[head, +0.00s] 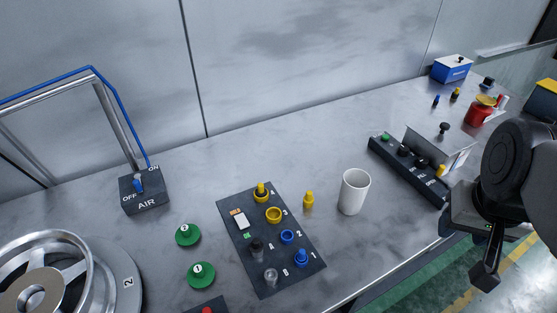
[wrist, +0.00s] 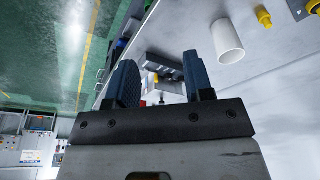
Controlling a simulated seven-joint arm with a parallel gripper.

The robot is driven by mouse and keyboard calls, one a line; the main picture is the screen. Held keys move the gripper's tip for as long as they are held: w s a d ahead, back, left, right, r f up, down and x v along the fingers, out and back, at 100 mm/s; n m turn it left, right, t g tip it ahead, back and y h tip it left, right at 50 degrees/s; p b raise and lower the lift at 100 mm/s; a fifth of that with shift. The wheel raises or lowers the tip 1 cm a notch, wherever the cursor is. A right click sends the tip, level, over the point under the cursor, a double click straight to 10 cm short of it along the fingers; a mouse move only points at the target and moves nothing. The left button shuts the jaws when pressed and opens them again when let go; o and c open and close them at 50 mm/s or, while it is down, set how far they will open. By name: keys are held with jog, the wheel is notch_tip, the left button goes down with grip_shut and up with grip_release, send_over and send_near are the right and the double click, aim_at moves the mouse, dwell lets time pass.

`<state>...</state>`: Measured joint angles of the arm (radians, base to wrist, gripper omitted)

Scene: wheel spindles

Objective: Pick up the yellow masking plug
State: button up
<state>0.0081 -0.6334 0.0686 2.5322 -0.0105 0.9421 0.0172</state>
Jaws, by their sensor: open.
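A small yellow plug (head: 308,200) stands on the grey bench between the dark numbered board and the white cup. It also shows at the top of the wrist view (wrist: 263,17). Another yellow plug (head: 261,191) sits at position 4 on the board, and a third yellow piece (head: 441,170) is at the dark strip on the right. My gripper (head: 487,272) is at the right, past the bench's front edge and well away from the standing plug. In the wrist view my gripper (wrist: 162,78) has its fingers apart with nothing held between them.
The white cup (head: 354,192) stands between the standing plug and my gripper. The numbered board (head: 290,265) holds several pieces. The dark strip (head: 410,175) and a grey box (head: 452,150) lie right of the cup. An AIR switch (head: 145,190) and wheel are left. Bench behind the plug is clear.

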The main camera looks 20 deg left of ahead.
jog(key=shift+a, duration=0.1)
jog(key=w+a+f+m+y, duration=0.3)
jog(key=a, duration=0.5)
jog(key=w+a+f+m+g+y, duration=0.1)
jog(key=w+a+f+m+y, duration=0.25)
jog(key=a, duration=0.45)
jog(key=w+a+f+m+y, duration=0.2)
jog(key=a+m+y, duration=0.2)
jog(key=a, duration=0.4)
jog(key=m+t+y, duration=0.2)
jog(key=m+t, duration=0.1)
jog(key=m, duration=0.8)
send_near(261, 185)
jog(key=shift+w+a+f, duration=0.1)
jog(key=shift+a+f, duration=0.15)
jog(key=shift+a, duration=0.6)
jog(key=shift+w+a+f+m+t, duration=0.15)
jog(key=shift+f+m+t, duration=0.25)
jog(key=shift+m, duration=0.05)
jog(key=shift+x, duration=1.35)
